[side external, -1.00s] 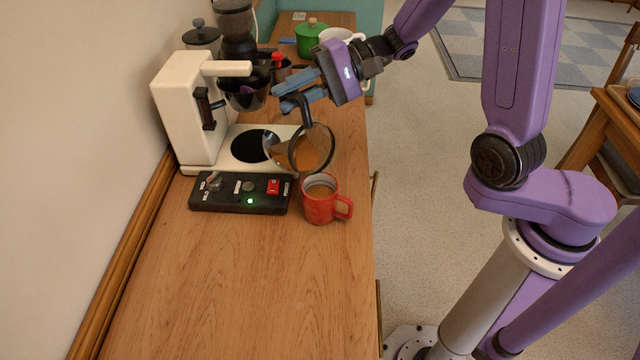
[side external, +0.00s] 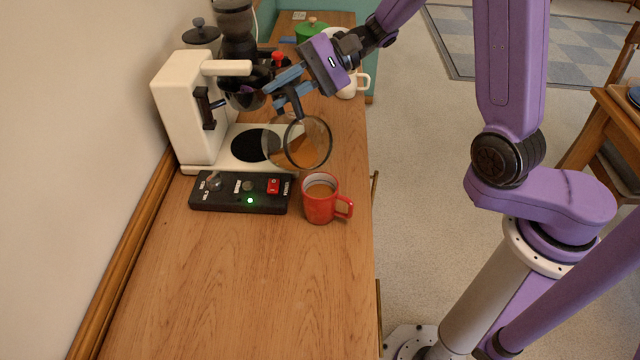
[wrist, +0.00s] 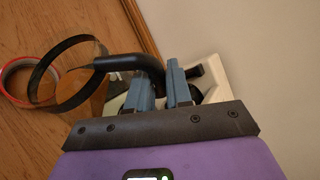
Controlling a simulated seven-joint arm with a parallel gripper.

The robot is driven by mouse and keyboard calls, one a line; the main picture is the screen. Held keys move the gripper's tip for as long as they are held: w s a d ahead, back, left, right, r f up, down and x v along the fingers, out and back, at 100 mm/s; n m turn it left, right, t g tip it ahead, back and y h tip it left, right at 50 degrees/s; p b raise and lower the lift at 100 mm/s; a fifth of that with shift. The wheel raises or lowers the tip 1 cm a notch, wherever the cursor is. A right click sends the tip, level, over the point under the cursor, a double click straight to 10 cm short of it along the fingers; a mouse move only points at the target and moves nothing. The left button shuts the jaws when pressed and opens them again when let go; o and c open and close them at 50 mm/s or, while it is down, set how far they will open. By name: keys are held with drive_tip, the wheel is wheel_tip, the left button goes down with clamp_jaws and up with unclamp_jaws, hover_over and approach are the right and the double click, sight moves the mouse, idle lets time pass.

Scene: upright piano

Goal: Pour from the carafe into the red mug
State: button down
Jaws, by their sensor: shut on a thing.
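The glass carafe (side external: 283,146) hangs from my gripper (side external: 283,88) by its black handle (wrist: 128,62). It is tilted, with its open rim facing the camera side, and brown coffee lies in it. My gripper's blue fingers (wrist: 160,85) are shut on the handle. The red mug (side external: 319,204) stands upright on the wooden top just in front of the carafe, its handle to the right. Brown liquid shows inside the mug. I see no stream between carafe and mug. In the wrist view, part of a red ring, likely the mug's rim (wrist: 8,70), shows beyond the carafe's rim.
The white coffee maker (side external: 188,105) with its black hot plate stands at left behind the carafe. A black switch box (side external: 228,204) with a green light sits left of the mug. A white mug (side external: 348,88) and a green pot (side external: 310,29) stand farther back. The wooden top in front is clear.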

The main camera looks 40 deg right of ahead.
drive_tip(key=shift+w+f+m+g, duration=0.3)
drive_tip(key=shift+w+f, duration=0.15)
drive_tip(key=shift+w+f+m, duration=0.1)
drive_tip(key=shift+w+m, duration=0.2)
drive_tip(key=shift+w, duration=0.05)
